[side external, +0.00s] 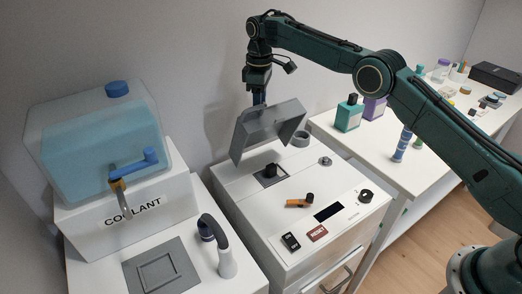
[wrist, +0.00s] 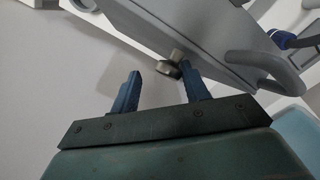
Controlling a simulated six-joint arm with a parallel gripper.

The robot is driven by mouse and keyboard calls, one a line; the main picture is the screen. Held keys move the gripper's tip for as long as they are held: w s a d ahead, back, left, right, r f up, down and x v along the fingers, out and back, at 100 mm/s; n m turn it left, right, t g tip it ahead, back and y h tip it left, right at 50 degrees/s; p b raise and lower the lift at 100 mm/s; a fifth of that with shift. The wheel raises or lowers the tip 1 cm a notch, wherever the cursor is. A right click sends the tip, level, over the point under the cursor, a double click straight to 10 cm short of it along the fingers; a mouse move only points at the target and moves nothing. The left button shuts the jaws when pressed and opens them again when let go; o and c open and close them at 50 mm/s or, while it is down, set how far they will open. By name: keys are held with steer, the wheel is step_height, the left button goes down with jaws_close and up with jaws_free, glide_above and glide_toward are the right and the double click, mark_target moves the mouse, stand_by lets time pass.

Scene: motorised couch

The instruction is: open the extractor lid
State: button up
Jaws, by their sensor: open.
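In the wrist view my two blue fingers (wrist: 161,84) are spread with a clear gap. A grey panel (wrist: 205,45), seemingly the lid, lies just beyond them with a curved handle (wrist: 265,72). A small round knob (wrist: 170,66) shows near the right finger; I cannot tell whether they touch.
The white cabinet (side external: 340,200) carries a black fitting (side external: 270,172), an orange-handled lever (side external: 299,201) and small switches. A coolant tank (side external: 100,140) stands at left, and a hooked nozzle (side external: 222,250) at front left. Bottles (side external: 348,114) stand on the right table.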

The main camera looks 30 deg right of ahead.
mark_target(276, 115)
steer(key=shift+s+a+f, duration=0.2)
steer(key=shift+s+f, duration=0.2)
steer(key=shift+s, duration=0.05)
steer(key=shift+s+f, duration=0.2)
steer(key=shift+s, duration=0.65)
steer(key=shift+s+f, duration=0.15)
steer(key=shift+s, duration=0.65)
steer(key=shift+s+d+f, duration=0.1)
steer(key=shift+s+f, duration=0.2)
steer(key=shift+s, duration=0.3)
steer(key=shift+s+d+f, duration=0.1)
steer(key=shift+s+f, duration=0.15)
steer(key=shift+s, duration=0.35)
steer(key=shift+s+f, duration=0.3)
steer(key=shift+s, duration=0.3)
steer(key=shift+s+f, duration=0.8)
steer(key=s+f, duration=0.5)
steer(key=f, duration=0.2)
step_height(276, 115, up, 14)
steer(key=s+d+r+m+t, duration=0.2)
steer(key=s+d+r+m, duration=0.2)
steer(key=s+r, duration=0.7)
steer(key=shift+s+d+r, duration=0.35)
steer(key=shift+s+d, duration=0.5)
steer(key=shift+s, duration=0.15)
